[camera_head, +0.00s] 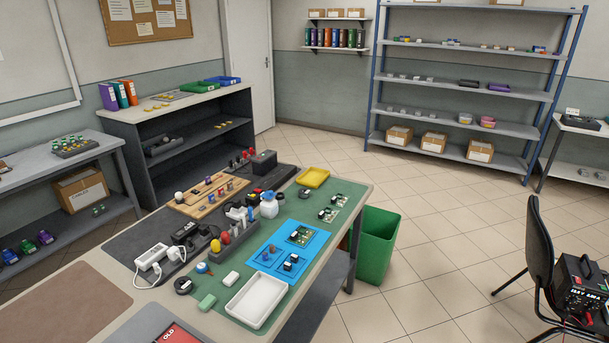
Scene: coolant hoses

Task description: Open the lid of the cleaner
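No thing in view is clearly marked as the cleaner. A dark grey box (264,162) stands at the far end of the workbench; it is too small to tell whether it has a lid. A white bottle with a blue top (269,205) stands upright near the middle of the bench, behind the blue mat. I cannot tell which of these is the cleaner. My gripper and arm are not in view.
The long workbench (75,306) carries a green mat, a white tray (257,301), a blue mat (281,262) with circuit boards, and a yellow tray (313,177). A green bin (377,245) stands beside it. A black chair (538,250) is at right. The tiled floor between is clear.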

